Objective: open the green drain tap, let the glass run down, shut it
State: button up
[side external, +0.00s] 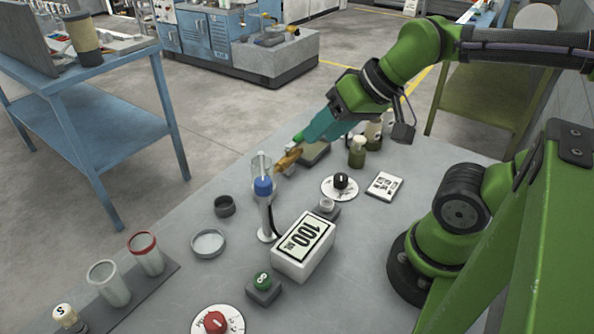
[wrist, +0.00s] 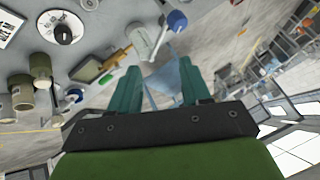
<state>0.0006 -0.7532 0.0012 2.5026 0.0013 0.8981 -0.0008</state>
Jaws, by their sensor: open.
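My gripper (side external: 301,143), with teal fingers, reaches in from the upper right in the side view, close to a clear glass (side external: 261,166). In the wrist view its fingers (wrist: 158,72) are apart with nothing held between them. The glass also shows in the wrist view (wrist: 141,44), beyond the left finger. A blue knob (side external: 264,186) tops a white stand by the glass.
A white 100 ml box (side external: 304,246) stands in front of the stand. A black dial (side external: 340,181) and olive bottles (side external: 357,153) are to the right. A shallow dish (side external: 208,243), a dark cup (side external: 225,206) and empty jars (side external: 146,254) are left. A red dial (side external: 215,322) is at the front.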

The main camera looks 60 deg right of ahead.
dwell(0.3)
jog(key=shift+w+d+f, duration=0.1)
jog(key=shift+d, duration=0.1)
jog(key=c, duration=0.4)
jog(key=d, duration=0.1)
jog(key=w+d+f+m, duration=0.1)
jog(key=shift+w+d+f+m+g+h, duration=0.1)
jog(key=shift+d+f+m+g+h, duration=0.05)
jog(key=shift+d+m+g+h, duration=0.2)
jog(key=c, duration=0.4)
jog(key=w+d, duration=0.1)
jog(key=d, duration=0.1)
jog(key=w+d+f, duration=0.1)
jog(key=w+d, duration=0.1)
jog(key=d, duration=0.1)
jog(key=shift+d+f, duration=0.3)
jog(key=shift+d, duration=0.05)
grip_shut()
jog(key=w+d+n+h, duration=0.1)
jog(key=w+d+n, duration=0.2)
jog(key=d, duration=0.6)
jog(key=shift+w+d+f+n, duration=0.15)
jog(key=shift+w+f+n, duration=0.25)
jog(key=shift+n, duration=0.95)
